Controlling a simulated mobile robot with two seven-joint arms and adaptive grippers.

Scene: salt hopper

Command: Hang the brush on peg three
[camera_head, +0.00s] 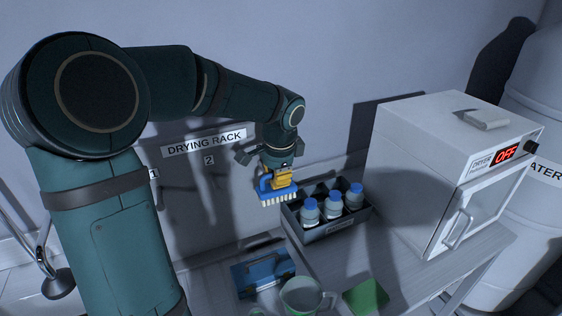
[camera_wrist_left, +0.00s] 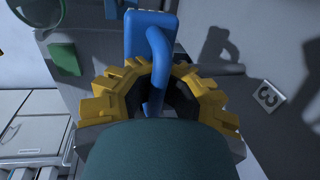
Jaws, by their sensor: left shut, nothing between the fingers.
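The blue brush (camera_head: 264,188) with pale bristles is at the rack wall, bristles down in the head view. Its looped handle (camera_wrist_left: 157,50) and blue back (camera_wrist_left: 140,22) show in the wrist view. My left gripper (camera_head: 280,178) is shut, its yellow fingers (camera_wrist_left: 160,82) right at the handle. I cannot tell how they touch it. A grey peg (camera_wrist_left: 218,69) is close beside the handle in the wrist view, near the label 3 (camera_wrist_left: 269,96). Whether the loop is around the peg is unclear. In the head view, peg three is hidden behind my gripper. My right gripper is not in view.
The drying rack sign (camera_head: 204,143) and label 2 (camera_head: 209,160) are on the wall. A dark bottle crate (camera_head: 336,228) stands close right of the brush. A white dryer (camera_head: 420,150), blue case (camera_head: 262,271), cup (camera_head: 302,297) and green pad (camera_head: 366,297) are nearby.

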